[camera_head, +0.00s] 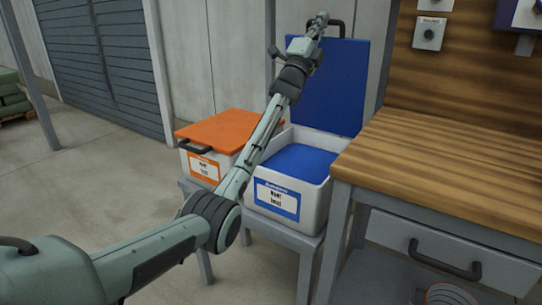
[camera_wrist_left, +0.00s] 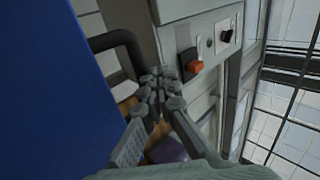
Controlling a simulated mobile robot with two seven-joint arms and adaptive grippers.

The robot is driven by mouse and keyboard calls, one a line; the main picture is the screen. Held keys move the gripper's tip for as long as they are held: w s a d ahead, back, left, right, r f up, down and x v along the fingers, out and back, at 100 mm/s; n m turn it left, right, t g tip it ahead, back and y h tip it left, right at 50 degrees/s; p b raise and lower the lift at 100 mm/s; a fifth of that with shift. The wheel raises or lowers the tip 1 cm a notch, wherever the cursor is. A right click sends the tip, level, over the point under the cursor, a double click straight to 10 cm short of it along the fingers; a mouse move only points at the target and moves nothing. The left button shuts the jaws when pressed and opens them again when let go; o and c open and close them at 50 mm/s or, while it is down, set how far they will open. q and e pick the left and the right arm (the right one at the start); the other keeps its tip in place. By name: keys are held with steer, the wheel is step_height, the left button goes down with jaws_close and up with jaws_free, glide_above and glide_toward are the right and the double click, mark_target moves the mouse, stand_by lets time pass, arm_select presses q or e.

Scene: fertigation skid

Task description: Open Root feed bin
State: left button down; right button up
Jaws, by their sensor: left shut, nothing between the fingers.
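The Root feed bin (camera_head: 308,208) is a white box with a blue label, standing on a grey stand. Its blue lid (camera_head: 328,88) stands raised upright at the back of the box, and blue contents (camera_head: 302,163) show inside. The lid's dark handle (camera_head: 338,27) is at its top edge. My left gripper (camera_head: 322,18) is shut and empty at the top of the lid, beside the handle. In the left wrist view the gripper (camera_wrist_left: 157,88) shows close to the dark handle (camera_wrist_left: 118,48), with the blue lid (camera_wrist_left: 45,90) filling the left side. My right gripper is not in view.
A second white bin with an orange lid (camera_head: 215,130), shut, stands left of the blue one. A wooden workbench (camera_head: 450,160) with a drawer (camera_head: 420,245) stands close on the right. A wall is behind the bins. The floor at left (camera_head: 100,160) is clear.

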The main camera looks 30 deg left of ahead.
arm_select(q)
steer(key=shift+w+r, duration=0.3)
steer(key=shift+w, duration=0.6)
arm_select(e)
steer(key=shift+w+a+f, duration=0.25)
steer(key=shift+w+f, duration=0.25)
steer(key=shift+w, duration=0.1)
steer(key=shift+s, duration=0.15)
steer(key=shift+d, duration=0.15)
